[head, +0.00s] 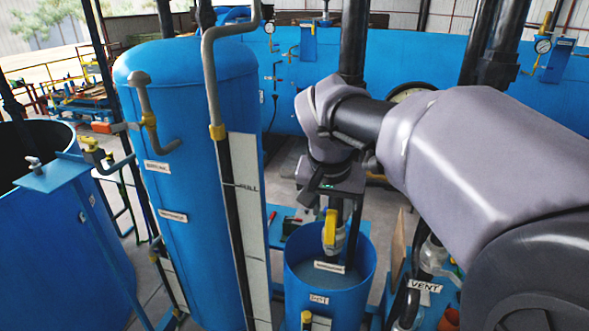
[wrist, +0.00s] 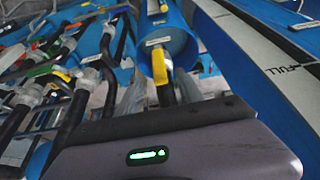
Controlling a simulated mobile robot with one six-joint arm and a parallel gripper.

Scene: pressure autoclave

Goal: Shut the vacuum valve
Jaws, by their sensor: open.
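A valve with a yellow lever handle (head: 330,228) stands at the small blue tank (head: 297,262) in the lower middle of the head view. Its lever hangs roughly upright. A white label (head: 329,267) below it is too small to read, so I cannot tell whether this is the vacuum valve. My gripper (head: 333,208) is open and points down close to this lever. In the wrist view, a yellow lever (wrist: 160,66) shows just beyond and between the fingers of my gripper (wrist: 160,92). I see no clear contact, and the dark wrist body hides part of the pipe.
A tall blue tank (head: 180,200) with a level strip marked FULL stands left of my gripper. An open blue vessel (head: 70,260) is at far left. Pipes with coloured valve handles and a VENT label (head: 424,286) crowd the lower right. A long blue tank (head: 430,62) lies behind.

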